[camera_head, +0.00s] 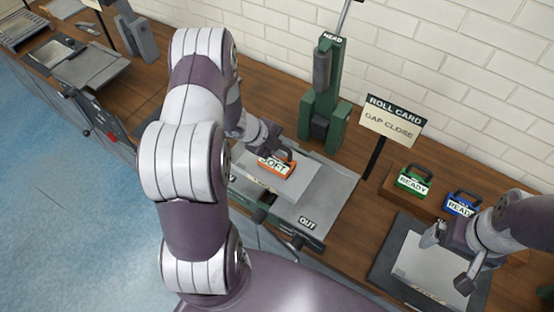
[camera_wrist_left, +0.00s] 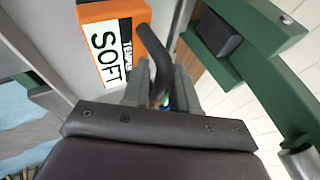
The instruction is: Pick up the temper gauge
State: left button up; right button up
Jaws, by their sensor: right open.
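The temper gauge is an orange block (camera_head: 277,166) with a white label reading SOFT and a dark handle. It sits on the grey plate of the machine bed in the middle of the head view. In the left wrist view the gauge (camera_wrist_left: 112,45) fills the top, its handle reaching down between my left fingers. My left gripper (camera_head: 270,146) is at this handle; whether its fingers press on it is unclear. My right gripper (camera_head: 449,262) is open and empty over a light plate at the lower right.
A green block (camera_head: 413,180) and a blue block (camera_head: 463,204), both labelled READY, stand on a wooden rest at the right. A ROLL CARD sign (camera_head: 392,122) on a post and a green upright stand (camera_head: 325,95) rise behind the bed. A brick wall closes the back.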

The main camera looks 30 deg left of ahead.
pick_arm(q)
jog(key=shift+r, duration=0.1)
grip_shut()
